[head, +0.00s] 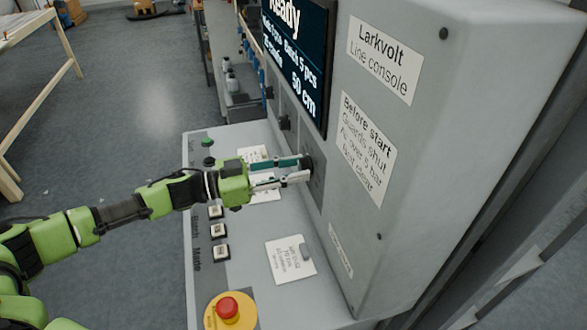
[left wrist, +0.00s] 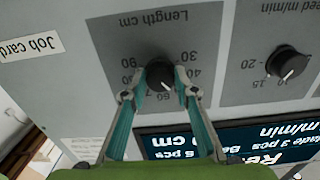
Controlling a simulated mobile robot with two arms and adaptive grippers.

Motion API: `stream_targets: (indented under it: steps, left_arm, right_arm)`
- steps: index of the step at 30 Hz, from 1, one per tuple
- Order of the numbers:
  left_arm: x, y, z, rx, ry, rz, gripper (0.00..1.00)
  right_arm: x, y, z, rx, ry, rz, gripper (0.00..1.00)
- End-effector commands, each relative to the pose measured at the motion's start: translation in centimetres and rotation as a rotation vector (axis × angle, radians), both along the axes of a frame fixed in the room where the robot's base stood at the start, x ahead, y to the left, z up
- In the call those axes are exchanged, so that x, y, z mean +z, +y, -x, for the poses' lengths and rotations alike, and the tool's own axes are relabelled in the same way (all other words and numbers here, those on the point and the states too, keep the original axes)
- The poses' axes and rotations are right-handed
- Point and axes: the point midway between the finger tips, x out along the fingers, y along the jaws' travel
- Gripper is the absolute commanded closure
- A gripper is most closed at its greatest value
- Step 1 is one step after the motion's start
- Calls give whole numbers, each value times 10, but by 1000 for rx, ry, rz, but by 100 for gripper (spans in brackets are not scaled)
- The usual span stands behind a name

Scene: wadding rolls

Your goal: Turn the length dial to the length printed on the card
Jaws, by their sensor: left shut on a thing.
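The black length dial (left wrist: 160,73) sits on the grey console front under the upside-down label "Length cm" in the left wrist view. Numbers such as 30, 40, 60 and 90 ring it. My left gripper (left wrist: 163,84) is shut on the dial, one finger on each side. In the head view the left gripper (head: 306,170) reaches the panel from the left, and its fingers partly hide the dial. A paper card (head: 290,259) lies on the desk; its print is too small to read. My right gripper is not in view.
The screen (head: 297,62) shows "Ready" and what looks like "50 cm". A second dial (left wrist: 287,63), marked m/min, is beside the length dial. On the desk are a red stop button (head: 228,308) and white-topped buttons (head: 220,252). A "Job card" label (left wrist: 30,46) is on the console.

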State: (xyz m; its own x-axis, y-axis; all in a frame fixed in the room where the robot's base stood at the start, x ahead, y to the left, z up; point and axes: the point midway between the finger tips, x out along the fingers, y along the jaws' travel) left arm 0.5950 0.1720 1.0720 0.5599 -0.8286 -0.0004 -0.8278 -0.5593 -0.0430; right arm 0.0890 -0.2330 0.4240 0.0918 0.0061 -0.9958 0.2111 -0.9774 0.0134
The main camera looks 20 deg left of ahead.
Motion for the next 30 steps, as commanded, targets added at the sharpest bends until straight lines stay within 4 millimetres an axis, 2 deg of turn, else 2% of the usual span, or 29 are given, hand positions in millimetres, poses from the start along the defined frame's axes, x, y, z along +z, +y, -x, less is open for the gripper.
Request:
stream_targets:
  steps: [8,30]
  left_arm:
    - [-1,0,0,0,-145,-97,94]
    - [-1,1,-1,1,-726,-488,94]
  right_arm:
    - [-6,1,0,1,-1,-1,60]
    - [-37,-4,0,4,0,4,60]
